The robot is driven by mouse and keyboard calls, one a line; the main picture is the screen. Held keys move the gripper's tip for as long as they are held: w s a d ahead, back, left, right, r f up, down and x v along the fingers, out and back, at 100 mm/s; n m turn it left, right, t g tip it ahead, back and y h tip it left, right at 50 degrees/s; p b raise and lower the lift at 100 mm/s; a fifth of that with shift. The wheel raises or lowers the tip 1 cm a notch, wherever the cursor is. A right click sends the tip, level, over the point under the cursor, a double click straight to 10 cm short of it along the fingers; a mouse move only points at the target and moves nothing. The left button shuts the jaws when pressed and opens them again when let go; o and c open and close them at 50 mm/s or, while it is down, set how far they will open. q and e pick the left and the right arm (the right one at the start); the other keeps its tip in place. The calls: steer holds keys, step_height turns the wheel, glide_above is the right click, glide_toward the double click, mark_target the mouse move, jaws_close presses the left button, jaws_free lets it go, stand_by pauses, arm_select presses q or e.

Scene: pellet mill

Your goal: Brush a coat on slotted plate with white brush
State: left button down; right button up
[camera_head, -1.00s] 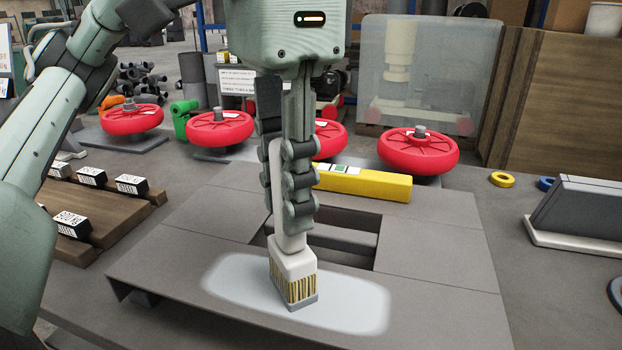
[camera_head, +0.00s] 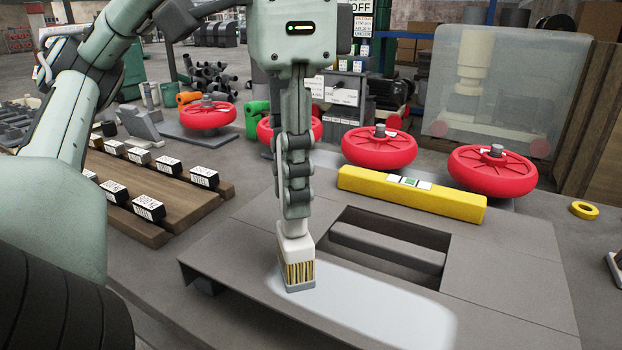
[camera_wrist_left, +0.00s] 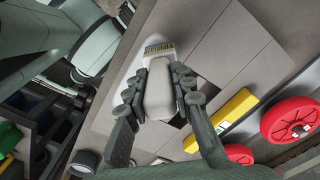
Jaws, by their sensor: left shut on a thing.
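The slotted plate (camera_head: 500,290) is a flat grey sheet on the bench with a rectangular slot. A pale whitish coat (camera_head: 400,312) lies on the strip in front of the slot. My left gripper (camera_head: 294,208) is shut on the handle of the white brush (camera_head: 296,246), which points bristles down. The bristle end is at the left end of the coat and appears to touch the plate. In the left wrist view, the brush (camera_wrist_left: 160,92) sits between the fingers, its bristles over the plate (camera_wrist_left: 225,50). My right gripper is not in view.
A yellow bar (camera_head: 410,193) lies behind the slot, with several red handwheels (camera_head: 380,148) beyond. Small labelled blocks (camera_head: 149,207) sit on a wooden board (camera_head: 185,195) to the left. A yellow ring (camera_head: 584,210) lies at right. A translucent panel (camera_head: 500,85) stands behind.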

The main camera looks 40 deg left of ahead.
arm_select(q)
steer(key=shift+s+a, duration=0.3)
steer(key=shift+a, duration=0.6)
steer(key=shift+s, duration=0.1)
steer(key=shift+s+d, duration=0.2)
steer(key=shift+s, duration=0.35)
steer(key=shift+s+d, duration=0.2)
steer(key=shift+s, duration=0.3)
steer(key=shift+d, duration=0.1)
steer(key=w+d, duration=0.2)
steer(key=d, duration=0.6)
steer(key=w+d, duration=0.3)
steer(key=d, duration=0.5)
steer(key=shift+d, duration=0.35)
stand_by(0.3)
step_height(320, 180, up, 7)
stand_by(0.9)
stand_by(0.8)
